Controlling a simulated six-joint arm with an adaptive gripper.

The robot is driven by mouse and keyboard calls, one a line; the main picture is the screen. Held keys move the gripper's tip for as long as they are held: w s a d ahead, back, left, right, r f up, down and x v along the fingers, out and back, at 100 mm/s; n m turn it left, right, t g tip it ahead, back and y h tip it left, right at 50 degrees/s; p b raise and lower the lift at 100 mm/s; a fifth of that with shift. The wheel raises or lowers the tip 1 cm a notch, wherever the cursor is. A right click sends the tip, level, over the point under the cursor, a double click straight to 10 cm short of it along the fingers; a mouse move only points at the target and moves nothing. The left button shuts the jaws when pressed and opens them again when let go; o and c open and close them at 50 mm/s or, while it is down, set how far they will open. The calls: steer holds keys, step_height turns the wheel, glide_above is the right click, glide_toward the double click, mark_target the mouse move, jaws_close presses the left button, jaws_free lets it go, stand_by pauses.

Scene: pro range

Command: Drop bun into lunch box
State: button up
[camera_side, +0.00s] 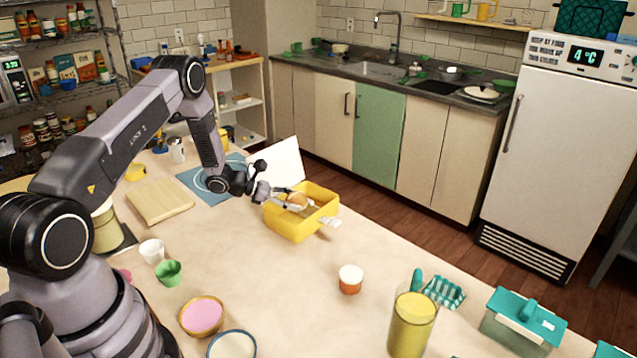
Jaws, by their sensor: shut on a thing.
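The bun (297,200) is small, round and tan-brown. It shows at the mouth of the yellow lunch box (292,227), which stands open on the table with its white lid (276,163) raised at the back. My gripper (288,198) reaches in from the left over the box's near left rim and is shut on the bun. The bun is at about rim height. I cannot tell whether it touches the inside of the box. The box's floor is mostly hidden by its front walls.
A wooden board (160,201) and a blue mat (203,178) lie left of the box. A white-and-orange cup (350,279) stands in front. The table between box and cup is clear.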

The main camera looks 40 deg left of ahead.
steer(key=shift+f, duration=0.9)
steer(key=o, duration=1.3)
steer(key=shift+c, duration=0.2)
steer(key=v, duration=0.3)
steer(key=shift+s+a+r, duration=0.1)
step_height(320, 180, up, 7)
